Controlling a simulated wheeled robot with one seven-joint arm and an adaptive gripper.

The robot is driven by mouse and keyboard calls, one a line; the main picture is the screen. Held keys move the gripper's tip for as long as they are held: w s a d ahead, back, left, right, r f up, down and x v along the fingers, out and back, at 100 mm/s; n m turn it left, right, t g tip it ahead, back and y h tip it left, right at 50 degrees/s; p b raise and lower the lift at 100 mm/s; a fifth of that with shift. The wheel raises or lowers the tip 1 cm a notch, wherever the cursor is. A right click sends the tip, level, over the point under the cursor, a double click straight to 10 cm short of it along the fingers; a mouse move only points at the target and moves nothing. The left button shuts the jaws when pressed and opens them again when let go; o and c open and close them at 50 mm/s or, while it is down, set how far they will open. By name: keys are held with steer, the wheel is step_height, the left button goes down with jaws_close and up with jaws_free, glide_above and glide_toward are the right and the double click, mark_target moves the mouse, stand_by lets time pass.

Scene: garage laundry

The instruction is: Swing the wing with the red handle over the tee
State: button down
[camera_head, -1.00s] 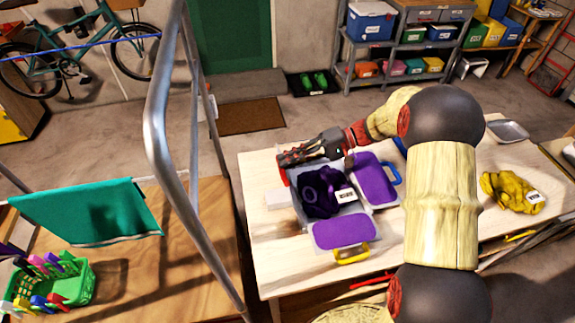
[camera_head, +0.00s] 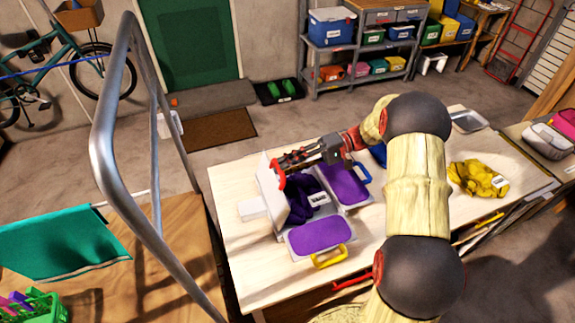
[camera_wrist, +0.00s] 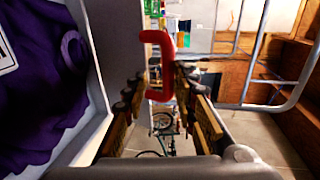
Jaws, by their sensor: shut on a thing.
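The wing with the red handle (camera_head: 271,193) stands steeply raised at the left of the folding board, its pale face showing. Its red handle (camera_head: 278,174) is at its top edge. My gripper (camera_head: 287,163) is at this handle from above; in the wrist view the red handle (camera_wrist: 158,68) lies between the fingers, which are shut on it. The dark purple tee (camera_head: 303,200), with a white label, lies bunched on the middle of the board, partly hidden by the raised wing. In the wrist view the tee (camera_wrist: 40,85) fills the left side.
The purple wing with the blue handle (camera_head: 343,184) lies flat at the right, and the purple flap with the yellow handle (camera_head: 320,237) lies flat in front. A yellow cloth (camera_head: 478,180) lies farther right on the table (camera_head: 395,235). A metal rail (camera_head: 105,140) rises at the left.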

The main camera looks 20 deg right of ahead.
steer(key=shift+s+a+f, duration=0.15)
steer(key=shift+s+f, duration=0.05)
steer(key=shift+f, duration=0.35)
steer(key=shift+s+a+f, duration=0.1)
steer(key=shift+s+f, duration=0.05)
steer(key=shift+f, duration=0.4)
steer(key=c, duration=1.9)
jaws_free()
steer(key=shift+o, duration=0.8)
steer(key=shift+w+a, duration=0.15)
steer(key=shift+c, duration=0.4)
steer(key=shift+d, duration=0.2)
steer(key=shift+c, duration=0.4)
steer(key=shift+d+r, duration=0.1)
steer(key=shift+d, duration=0.05)
steer(key=d+r, duration=0.1)
steer(key=d, duration=0.3)
steer(key=d+r, duration=0.1)
steer(key=d, duration=0.2)
steer(key=d+r, duration=0.1)
steer(key=d, duration=0.3)
steer(key=shift+w+d, duration=0.15)
steer(key=shift+d, duration=0.15)
steer(key=shift+c, duration=0.9)
